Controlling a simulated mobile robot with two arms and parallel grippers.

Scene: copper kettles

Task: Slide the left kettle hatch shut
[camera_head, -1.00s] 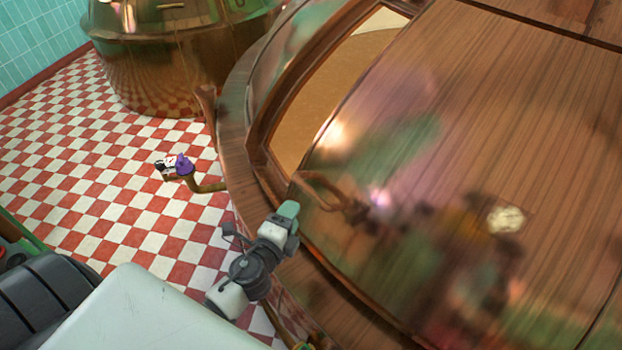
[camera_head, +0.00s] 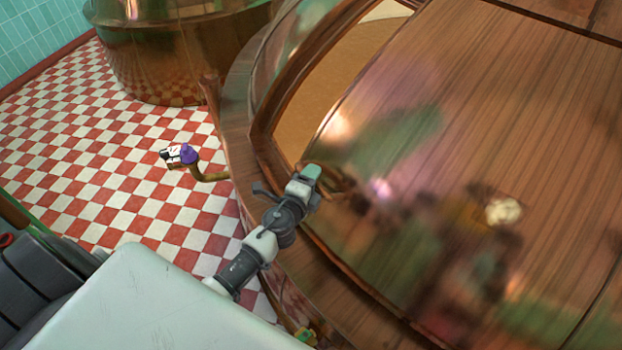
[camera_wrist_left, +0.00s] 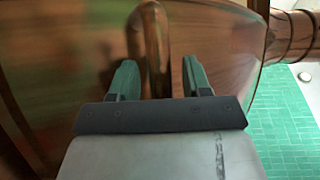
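The large copper kettle (camera_head: 238,125) fills the right of the head view. Its hatch (camera_head: 470,110) is a shiny, curved copper panel. An open gap at the panel's left edge shows a brown surface (camera_head: 325,95) inside the kettle. My left gripper (camera_head: 313,171) is at the hatch's lower left edge, by the gap's lower corner. In the left wrist view its two green fingers (camera_wrist_left: 160,76) are apart. A curved copper bar handle (camera_wrist_left: 154,42) stands between them; I cannot tell whether they touch it. My right gripper is not in view.
A second copper kettle (camera_head: 185,55) stands at the upper left. A bent pipe with a purple-and-white fitting (camera_head: 182,155) sticks out from the large kettle's side. Red-and-white checkered floor (camera_head: 90,150) lies open at left.

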